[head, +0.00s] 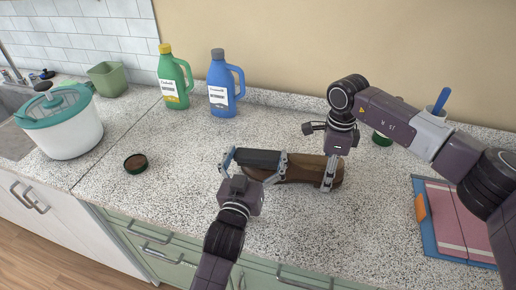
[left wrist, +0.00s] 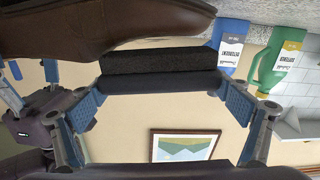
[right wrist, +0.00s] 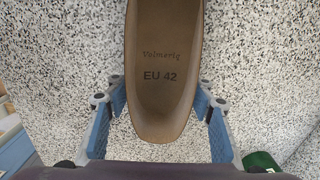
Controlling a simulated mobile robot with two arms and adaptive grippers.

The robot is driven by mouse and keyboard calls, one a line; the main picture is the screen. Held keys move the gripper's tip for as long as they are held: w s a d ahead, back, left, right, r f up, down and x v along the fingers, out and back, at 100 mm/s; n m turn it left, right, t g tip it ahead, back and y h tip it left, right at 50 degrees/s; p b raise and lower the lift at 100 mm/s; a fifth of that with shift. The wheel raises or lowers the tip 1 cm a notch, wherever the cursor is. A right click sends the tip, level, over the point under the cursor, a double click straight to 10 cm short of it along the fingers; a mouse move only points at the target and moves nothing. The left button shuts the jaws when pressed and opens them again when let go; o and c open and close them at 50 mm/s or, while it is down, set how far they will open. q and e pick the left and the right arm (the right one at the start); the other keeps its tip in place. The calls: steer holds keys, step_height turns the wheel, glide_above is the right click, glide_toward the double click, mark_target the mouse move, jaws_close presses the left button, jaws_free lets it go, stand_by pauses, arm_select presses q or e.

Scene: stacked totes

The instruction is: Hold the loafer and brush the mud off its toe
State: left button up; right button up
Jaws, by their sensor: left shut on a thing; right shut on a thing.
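The brown loafer (head: 309,170) lies on the speckled counter, its toe end to the left. My right gripper (head: 331,172) is shut on its heel end; the right wrist view shows the insole (right wrist: 160,98) reading "EU 42" between the fingers. My left gripper (head: 255,163) is shut on a dark brush (head: 258,157), held level at the toe end. In the left wrist view the brush (left wrist: 160,70) is beside the loafer's brown upper (left wrist: 90,28); I cannot tell whether they touch. The brush and left gripper hide part of the toe, and I cannot make out mud.
A green bottle (head: 173,82) and a blue bottle (head: 219,88) stand at the back. A round open tin (head: 135,163) and a lidded white bowl (head: 62,128) are to the left. A pink and blue folder-like item (head: 457,222) lies at the right. The counter's front edge is close.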

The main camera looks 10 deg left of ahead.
arm_select(q)
steer(key=shift+s, duration=0.1)
steer(key=shift+a+r, duration=0.2)
steer(key=shift+r, duration=1.35)
steer(key=shift+a+r, duration=0.2)
steer(key=shift+r, duration=1.3)
steer(key=shift+r, duration=0.1)
steer(key=shift+a+r, duration=0.15)
steer(key=shift+r, duration=1.25)
steer(key=shift+w, duration=0.2)
steer(key=w+d+r+m, duration=0.1)
steer(key=w+d+r, duration=0.1)
steer(key=w, duration=0.3)
steer(key=shift+s+d+f, duration=0.1)
steer(key=shift+f, duration=1.15)
steer(key=shift+s+f, duration=0.1)
steer(key=shift+f, duration=1.1)
